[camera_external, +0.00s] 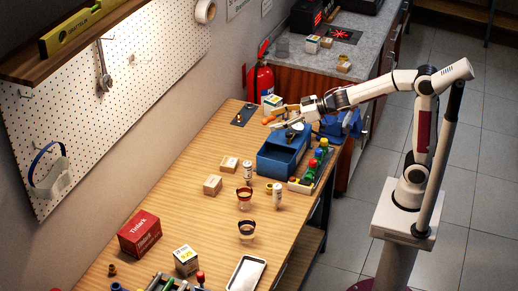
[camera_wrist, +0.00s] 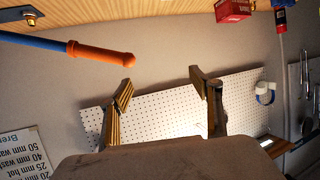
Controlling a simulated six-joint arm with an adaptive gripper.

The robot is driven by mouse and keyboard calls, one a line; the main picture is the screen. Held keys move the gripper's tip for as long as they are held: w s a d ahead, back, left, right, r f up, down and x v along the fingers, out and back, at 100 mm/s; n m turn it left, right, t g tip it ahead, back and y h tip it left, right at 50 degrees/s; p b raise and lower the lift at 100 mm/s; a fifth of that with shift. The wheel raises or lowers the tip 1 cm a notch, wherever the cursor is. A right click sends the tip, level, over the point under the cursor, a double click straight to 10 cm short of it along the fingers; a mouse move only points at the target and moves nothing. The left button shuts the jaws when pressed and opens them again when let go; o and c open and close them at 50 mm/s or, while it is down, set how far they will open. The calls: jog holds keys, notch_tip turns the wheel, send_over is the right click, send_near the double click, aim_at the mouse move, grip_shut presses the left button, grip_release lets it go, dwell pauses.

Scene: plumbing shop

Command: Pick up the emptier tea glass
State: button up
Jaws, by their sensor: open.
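Two small clear tea glasses with dark reddish-brown tea stand upright on the wooden table in the external view. The farther glass (camera_external: 245,203) looks redder, and the nearer glass (camera_external: 247,232) looks darker. The levels are too small to compare surely. My gripper (camera_external: 280,116) is well beyond both glasses, above the far end of the table near the wall. In the wrist view my gripper (camera_wrist: 162,88) is open, with nothing between its fingers. Neither glass shows in the wrist view.
Small boxes (camera_external: 212,185) and a red box (camera_external: 139,234) are left. An orange-ended blue rod (camera_wrist: 100,54) shows close by.

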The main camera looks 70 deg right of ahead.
jog(key=w+a+f+n+g+y, duration=0.2)
jog(key=w+a+f+n+y, duration=0.2)
jog(key=a+f, duration=0.4)
jog(key=n+g+y, duration=0.2)
jog(key=n+g, duration=0.1)
jog(key=g, duration=0.1)
send_near(239, 197)
jog(key=r, duration=0.1)
jog(key=w+a+r, duration=0.2)
jog(key=shift+w+a+r, duration=0.1)
jog(key=shift+w+r, duration=0.05)
jog(key=shift+r, duration=0.25)
jog(key=shift+f, duration=1.7)
jog(key=shift+f, duration=0.15)
jog(key=shift+f, duration=0.6)
jog(key=shift+w+a+f, duration=0.2)
jog(key=shift+a+f, duration=0.1)
jog(key=shift+f, duration=0.4)
jog(key=shift+w+a+f, duration=0.2)
jog(key=shift+a+f, duration=0.1)
jog(key=shift+f, duration=0.4)
jog(key=shift+w+a+f, duration=0.25)
jog(key=shift+w+a, duration=0.1)
jog(key=shift+a, duration=0.15)
